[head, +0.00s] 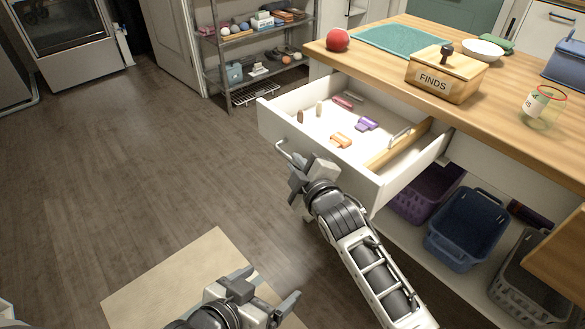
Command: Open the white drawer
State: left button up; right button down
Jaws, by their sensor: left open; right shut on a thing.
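The white drawer (322,172) is pulled out from under the wooden counter, and its inside shows. Its bar handle (284,151) is on the front panel, partly hidden by my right gripper. My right gripper (302,171) is at the handle and shut on it. My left gripper (266,286) is open and empty, low over the floor near the bottom edge of the view, well apart from the drawer.
Several small coloured items, including a purple one (366,124), lie in the drawer. A red ball (338,40) and a FINDS box (445,76) stand on the counter (490,110). A blue basket (466,229) sits below. The floor (150,160) at left is clear.

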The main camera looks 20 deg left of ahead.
jog(key=shift+w+d, duration=0.1)
jog(key=c, duration=1.5)
grip_release()
jog(key=p+v, duration=0.2)
jog(key=v, duration=1.4)
